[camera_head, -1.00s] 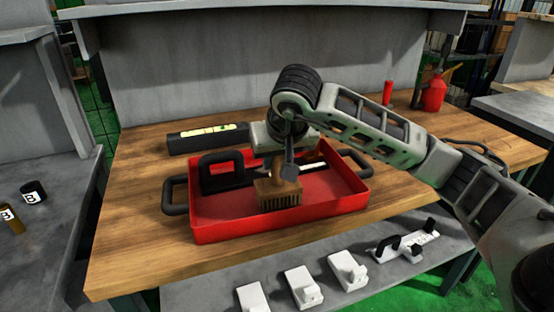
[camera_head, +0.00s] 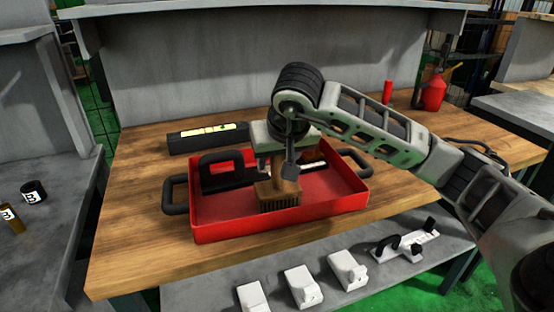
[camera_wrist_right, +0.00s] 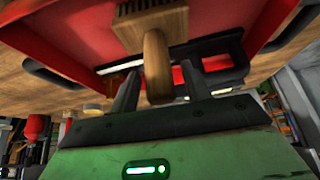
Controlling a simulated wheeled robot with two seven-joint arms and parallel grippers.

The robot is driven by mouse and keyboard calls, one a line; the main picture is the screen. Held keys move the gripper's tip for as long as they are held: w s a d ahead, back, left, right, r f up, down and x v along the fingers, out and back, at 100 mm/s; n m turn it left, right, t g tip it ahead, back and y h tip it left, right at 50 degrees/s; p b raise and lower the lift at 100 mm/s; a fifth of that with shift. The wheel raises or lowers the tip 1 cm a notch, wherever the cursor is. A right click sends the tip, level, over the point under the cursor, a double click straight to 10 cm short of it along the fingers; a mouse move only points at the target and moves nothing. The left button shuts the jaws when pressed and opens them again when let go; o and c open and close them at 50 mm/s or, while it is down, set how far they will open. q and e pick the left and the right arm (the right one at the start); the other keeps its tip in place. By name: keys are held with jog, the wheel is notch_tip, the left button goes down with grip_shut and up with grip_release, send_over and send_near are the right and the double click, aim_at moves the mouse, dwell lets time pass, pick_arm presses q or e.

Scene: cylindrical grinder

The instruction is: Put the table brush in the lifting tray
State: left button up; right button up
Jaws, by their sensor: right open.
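The table brush (camera_head: 278,196), with a wooden handle and dark bristles, is upright inside the red lifting tray (camera_head: 225,232), bristles down. The tray has black handles at its ends. My right gripper (camera_head: 275,168) is over the brush, its fingers open on both sides of the handle. In the right wrist view the brush handle (camera_wrist_right: 157,65) reaches between the two dark fingers (camera_wrist_right: 160,92), with gaps visible beside it. The tray (camera_wrist_right: 215,22) fills the upper part of that view. My left gripper is not in view.
A black handled tool (camera_head: 222,170) lies in the tray behind the brush. A dark spirit level (camera_head: 208,138) lies behind the tray. A red oil can (camera_head: 433,95) stands at the back right. Several white blocks (camera_head: 300,285) are on the lower shelf. Wooden tabletop is free left of the tray.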

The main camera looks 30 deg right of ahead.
jog(key=v, duration=1.1)
